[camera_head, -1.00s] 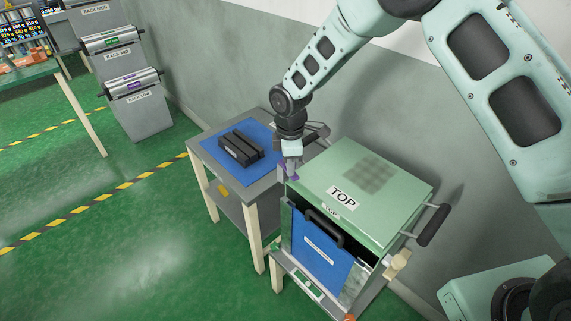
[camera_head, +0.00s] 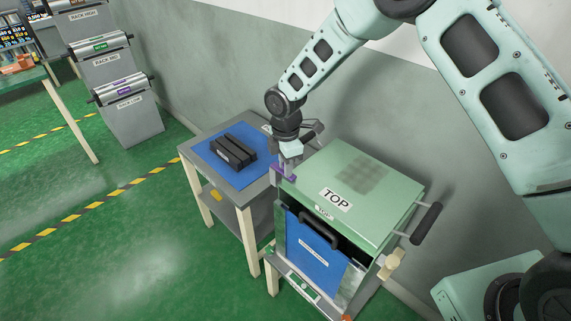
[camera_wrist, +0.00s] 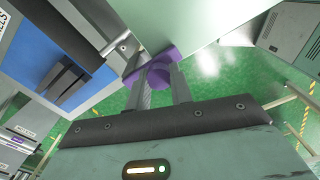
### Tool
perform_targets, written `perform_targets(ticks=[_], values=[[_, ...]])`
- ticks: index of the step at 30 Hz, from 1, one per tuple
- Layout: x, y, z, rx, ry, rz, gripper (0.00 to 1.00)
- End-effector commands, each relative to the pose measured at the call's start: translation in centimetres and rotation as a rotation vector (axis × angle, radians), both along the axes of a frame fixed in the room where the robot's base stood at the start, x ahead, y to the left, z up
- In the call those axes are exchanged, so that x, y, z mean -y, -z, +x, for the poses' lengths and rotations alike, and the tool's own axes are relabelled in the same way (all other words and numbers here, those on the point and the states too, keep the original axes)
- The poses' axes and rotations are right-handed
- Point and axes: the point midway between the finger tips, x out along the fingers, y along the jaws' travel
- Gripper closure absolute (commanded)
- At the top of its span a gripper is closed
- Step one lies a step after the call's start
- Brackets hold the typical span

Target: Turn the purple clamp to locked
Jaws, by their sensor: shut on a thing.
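The purple clamp (camera_wrist: 148,62) sits at the left corner of the green box marked TOP (camera_head: 369,187). It also shows in the head view (camera_head: 284,172), small and partly covered by my gripper. My gripper (camera_wrist: 163,82) is shut on the clamp's purple part, with one grey finger on each side of it. In the head view, my gripper (camera_head: 287,165) reaches down from above at the box's left corner. The wrist view shows the purple part lying across the box corner. I cannot read any locked mark.
A side table with a blue mat (camera_head: 207,158) holding black bars (camera_head: 234,151) stands left of the box. The box has a blue front panel (camera_head: 312,255) with a black handle, and a dark handle (camera_head: 426,222) at right. A grey wall stands close behind.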

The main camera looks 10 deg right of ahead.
Motion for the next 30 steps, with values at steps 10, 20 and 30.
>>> perform_targets(ticks=[10, 20, 30], values=[[0.1, 0.0, 0.1, 0.001, 0.0, -0.001, 0.56], [0.1, -3.0, 0.1, 0.006, 0.001, 0.001, 0.56], [0.1, -11.0, 0.2, 0.008, 0.002, 0.002, 0.56]])
